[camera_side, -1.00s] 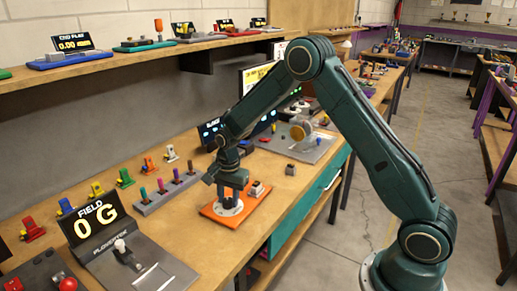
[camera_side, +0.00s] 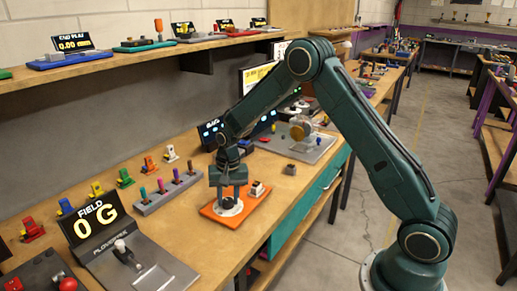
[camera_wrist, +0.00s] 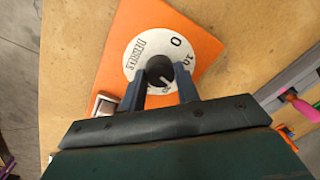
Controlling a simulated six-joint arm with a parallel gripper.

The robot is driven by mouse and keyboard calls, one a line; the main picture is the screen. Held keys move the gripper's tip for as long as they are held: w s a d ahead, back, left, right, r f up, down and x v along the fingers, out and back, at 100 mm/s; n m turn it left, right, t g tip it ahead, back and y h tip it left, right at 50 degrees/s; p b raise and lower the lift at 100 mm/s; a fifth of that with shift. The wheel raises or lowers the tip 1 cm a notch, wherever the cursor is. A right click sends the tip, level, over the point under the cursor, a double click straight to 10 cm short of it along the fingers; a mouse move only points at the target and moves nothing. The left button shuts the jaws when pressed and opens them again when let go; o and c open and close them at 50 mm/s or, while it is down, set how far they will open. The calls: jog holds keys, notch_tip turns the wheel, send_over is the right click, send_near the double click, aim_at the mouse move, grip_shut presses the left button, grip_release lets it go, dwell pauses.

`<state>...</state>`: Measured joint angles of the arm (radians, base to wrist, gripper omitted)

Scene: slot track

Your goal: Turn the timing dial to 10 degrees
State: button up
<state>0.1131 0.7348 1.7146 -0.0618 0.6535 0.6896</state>
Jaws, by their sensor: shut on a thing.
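The timing dial is a black knob (camera_wrist: 159,70) with a pale pointer line, set in a round white plate (camera_wrist: 144,52) on an orange base (camera_wrist: 195,35). The plate has a large 0, what looks like 10, and other lettering. The pointer line runs toward the lower right, near the right finger; the mark there is hidden. My gripper (camera_wrist: 160,88) is shut on the knob, one finger on each side. In the side view, my gripper (camera_side: 228,191) points down over the plate, and the orange base (camera_side: 209,212) lies on the bench.
A small switch block (camera_side: 258,190) sits on the orange base, right of the dial. A grey rack of coloured levers (camera_side: 168,191) stands to the left. A wheel unit (camera_side: 305,135) stands behind. The FIELD display (camera_side: 97,218) is at front left.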

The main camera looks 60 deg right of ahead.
aim_at(229, 198)
jog(key=n, duration=0.5)
jog(key=shift+n, duration=0.3)
jog(key=n, duration=0.5)
jog(key=shift+w+n+g, duration=0.1)
jog(key=shift+n+g, duration=0.3)
jog(key=o, duration=1)
jog(key=shift+c, duration=0.2)
jog(key=shift+r, duration=0.15)
notch_tip(229, 198, up, 14)
jog(key=shift+d+f, duration=0.2)
jog(key=shift+d, duration=0.15)
